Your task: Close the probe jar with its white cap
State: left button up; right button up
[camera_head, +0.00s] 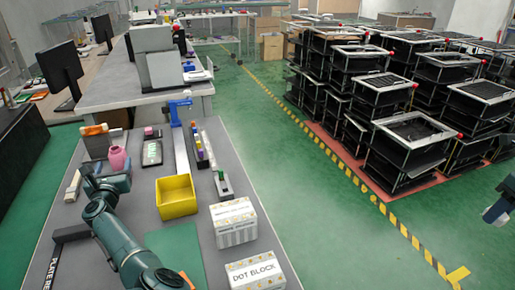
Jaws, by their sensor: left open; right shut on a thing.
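A pink jar (118,158) stands upright on the grey table at the left, and I take it to be the probe jar. Its mouth is too small to make out. My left gripper (86,177) is open, low over the table, just left of and nearer than the jar; its fingers are hard to see behind my teal arm. My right gripper (493,214) is at the far right edge, out over the floor, away from the table. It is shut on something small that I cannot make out. I cannot pick out the white cap for sure.
A yellow bin (176,197) stands mid-table, with white boxes (233,222) and (255,274) at the right edge. A green mat (174,246), a blue-topped stand (180,140) and a rack of coloured pieces (205,150) are nearby. Black racks (408,140) fill the right background.

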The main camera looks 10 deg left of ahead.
aim_at(118, 152)
pick_arm(q)
jog(key=shift+b+x, duration=0.5)
jog(key=shift+x, duration=0.65)
pick_arm(e)
jog(key=shift+f, duration=0.9)
pick_arm(q)
jog(key=shift+w, duration=0.15)
pick_arm(e)
jog(key=shift+r, duration=0.1)
pick_arm(q)
jog(key=b+x, duration=0.2)
jog(key=x, duration=0.1)
jog(key=b+x, duration=0.1)
jog(key=b, duration=0.1)
jog(key=shift+w+a+f, duration=0.1)
jog(key=shift+w+f, duration=0.15)
jog(key=shift+f, duration=0.1)
jog(key=shift+w+a+r, duration=0.15)
jog(key=shift+w+r, duration=0.05)
jog(key=shift+w, duration=0.15)
pick_arm(e)
notch_tip(118, 152, down, 5)
jog(key=shift+r, duration=0.2)
pick_arm(q)
jog(key=c, duration=1.1)
